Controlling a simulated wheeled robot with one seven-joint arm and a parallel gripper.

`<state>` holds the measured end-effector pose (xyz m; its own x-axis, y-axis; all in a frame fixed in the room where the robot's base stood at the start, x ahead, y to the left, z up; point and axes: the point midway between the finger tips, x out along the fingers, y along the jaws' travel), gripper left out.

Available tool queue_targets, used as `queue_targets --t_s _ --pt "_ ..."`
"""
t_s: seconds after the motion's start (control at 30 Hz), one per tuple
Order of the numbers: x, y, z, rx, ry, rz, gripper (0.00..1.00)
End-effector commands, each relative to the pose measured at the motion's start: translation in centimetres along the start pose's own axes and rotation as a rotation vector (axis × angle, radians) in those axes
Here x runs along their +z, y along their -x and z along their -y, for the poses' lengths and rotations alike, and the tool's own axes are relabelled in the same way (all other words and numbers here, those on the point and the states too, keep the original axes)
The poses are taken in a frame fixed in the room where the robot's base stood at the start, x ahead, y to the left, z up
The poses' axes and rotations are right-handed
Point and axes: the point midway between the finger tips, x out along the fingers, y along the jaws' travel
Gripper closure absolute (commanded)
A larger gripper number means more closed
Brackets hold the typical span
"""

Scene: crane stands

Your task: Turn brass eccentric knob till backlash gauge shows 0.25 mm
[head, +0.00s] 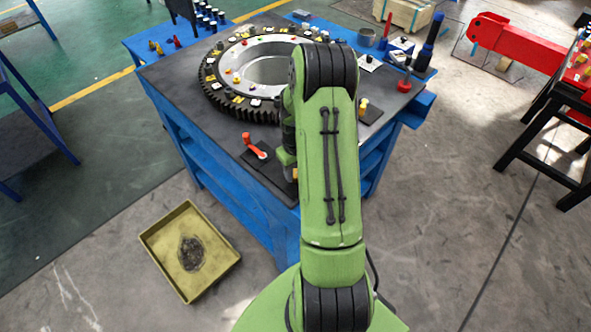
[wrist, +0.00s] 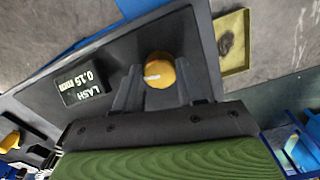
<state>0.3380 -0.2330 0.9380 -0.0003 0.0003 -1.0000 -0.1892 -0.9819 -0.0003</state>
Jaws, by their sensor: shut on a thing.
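The brass knob (wrist: 158,74) is a round, yellow-gold cap with a white mark across its top, in the upper middle of the wrist view. My gripper (wrist: 159,84) has one dark finger on either side of the knob and is shut on it. The backlash gauge (wrist: 84,86) is a small black display left of the knob. It appears turned over in the wrist view and reads LASH 0.15 mm. In the head view my green arm hides most of the gripper, the knob and the gauge.
A large toothed ring (head: 240,105) lies on the blue-framed bench (head: 168,75). A red-orange lever (head: 255,147) stands near the bench's front edge. A yellow tray (head: 228,258) with a dark patch lies on the floor. A red beam (head: 510,38) is at the right.

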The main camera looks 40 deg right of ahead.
Motion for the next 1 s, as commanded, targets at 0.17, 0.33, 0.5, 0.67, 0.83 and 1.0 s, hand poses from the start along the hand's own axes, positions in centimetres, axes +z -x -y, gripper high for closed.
queue_targets --t_s 0.17,0.33,0.5,0.67,0.83,1.0 --pt "-0.06 -0.01 0.00 0.001 -0.065 -0.002 0.91" --pt "-0.05 -0.07 0.00 0.002 -0.181 -0.001 0.91" --pt "-0.10 -0.05 0.01 0.001 -0.319 -0.003 0.91" --pt "-0.06 -0.05 -0.02 0.002 -0.444 -0.002 0.91" --pt "-0.10 -0.01 0.03 0.001 -0.551 -0.003 0.91" --pt "-0.13 0.04 0.04 0.000 -0.628 -0.004 0.91"
